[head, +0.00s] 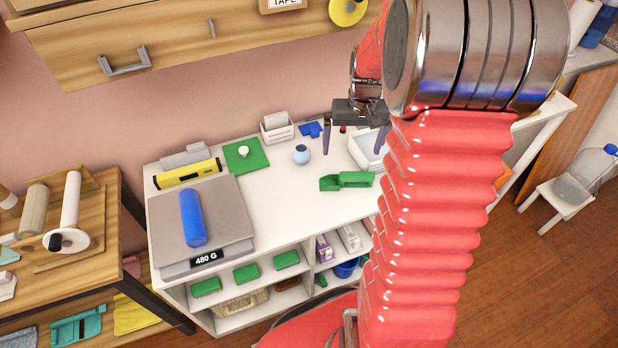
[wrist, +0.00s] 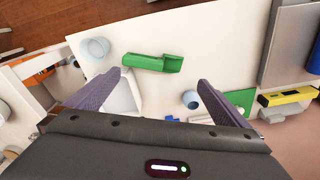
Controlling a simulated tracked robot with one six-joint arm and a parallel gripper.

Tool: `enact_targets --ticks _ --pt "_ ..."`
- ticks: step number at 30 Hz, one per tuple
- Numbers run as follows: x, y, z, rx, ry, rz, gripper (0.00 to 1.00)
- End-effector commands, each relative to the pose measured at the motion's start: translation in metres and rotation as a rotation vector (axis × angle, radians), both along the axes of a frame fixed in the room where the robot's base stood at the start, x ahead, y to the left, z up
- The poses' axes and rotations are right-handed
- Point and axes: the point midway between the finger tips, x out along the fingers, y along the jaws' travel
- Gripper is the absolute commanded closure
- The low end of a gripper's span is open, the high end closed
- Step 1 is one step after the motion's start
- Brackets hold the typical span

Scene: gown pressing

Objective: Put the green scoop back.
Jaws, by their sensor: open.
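The green scoop (head: 347,181) lies on the white tabletop (head: 290,200), its open pan to the left and its handle to the right in the head view. It also shows in the wrist view (wrist: 152,63), with its pan to the right. My gripper (head: 354,140) is open and empty, with its dark purple fingers pointing down above the table. In the wrist view the fingertips (wrist: 160,82) are spread wide, and the scoop lies just beyond them, apart from both fingers. My arm hides part of the table's right side in the head view.
A white bin (head: 367,150) and a small blue cup (head: 301,153) stand near my fingers. A grey scale (head: 222,222) bearing a blue cylinder (head: 193,218) is at left, by a yellow level-like tool (head: 187,174) and a green mat (head: 240,163). Several green items (head: 245,272) sit on the shelf below.

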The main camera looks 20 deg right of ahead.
Motion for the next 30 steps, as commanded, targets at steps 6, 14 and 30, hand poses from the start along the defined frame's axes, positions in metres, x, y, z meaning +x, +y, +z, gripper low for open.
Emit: enact_targets --ticks 6,14,30 --pt "-0.012 0.044 0.047 -0.031 -0.056 0.062 0.00" --pt "-0.035 0.092 0.090 -0.059 -0.123 0.133 0.00" --pt "-0.106 0.176 0.147 -0.097 -0.270 0.274 0.00"
